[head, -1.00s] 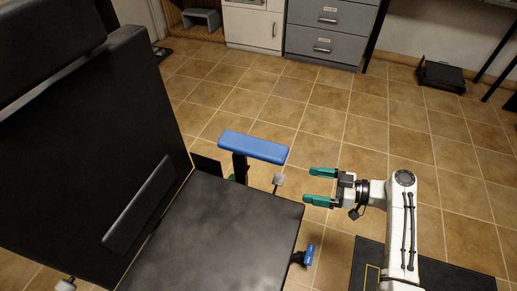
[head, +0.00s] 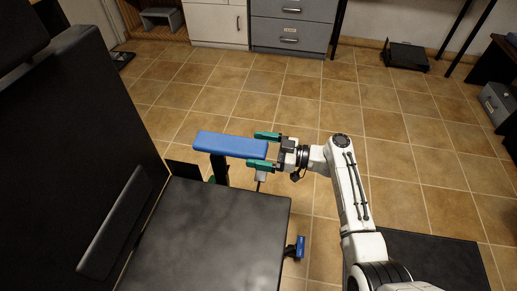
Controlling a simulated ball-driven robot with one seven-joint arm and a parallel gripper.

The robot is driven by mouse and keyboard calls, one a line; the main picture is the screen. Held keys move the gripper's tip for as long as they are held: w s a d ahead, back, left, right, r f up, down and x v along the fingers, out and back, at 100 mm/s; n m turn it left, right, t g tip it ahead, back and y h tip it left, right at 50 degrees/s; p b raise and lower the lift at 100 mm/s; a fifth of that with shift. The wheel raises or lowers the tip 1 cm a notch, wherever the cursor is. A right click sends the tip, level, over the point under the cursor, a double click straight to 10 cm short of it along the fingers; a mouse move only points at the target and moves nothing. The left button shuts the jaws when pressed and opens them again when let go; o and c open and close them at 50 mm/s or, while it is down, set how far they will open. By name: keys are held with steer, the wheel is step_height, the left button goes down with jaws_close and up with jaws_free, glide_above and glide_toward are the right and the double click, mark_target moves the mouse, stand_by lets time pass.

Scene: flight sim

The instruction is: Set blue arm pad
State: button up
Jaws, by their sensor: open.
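The blue arm pad (head: 230,144) sits level on a dark post beside the black chair seat (head: 215,220), toward the seat's far side. My gripper (head: 264,150) has two green fingers pointing left and is open. The fingers are at the pad's right end, one on its far side and one on its near side. I cannot tell whether they touch the pad. The near finger covers part of that end's lower edge. The lower part of the post is hidden behind the seat.
The chair's tall black backrest (head: 60,150) stands at the left. A small blue-tipped lever (head: 300,246) sticks out at the seat's right edge. Grey drawers (head: 291,30) stand at the back. The tiled floor (head: 390,120) is clear beyond the arm.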

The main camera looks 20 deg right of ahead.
steer(key=shift+w+a, duration=0.1)
steer(key=shift+a, duration=0.1)
steer(key=c, duration=1.4)
step_height(320, 180, up, 3)
steer(key=shift+r+p, duration=0.15)
steer(key=shift+p, duration=0.35)
steer(key=o, duration=1.4)
steer(key=v, duration=1.1)
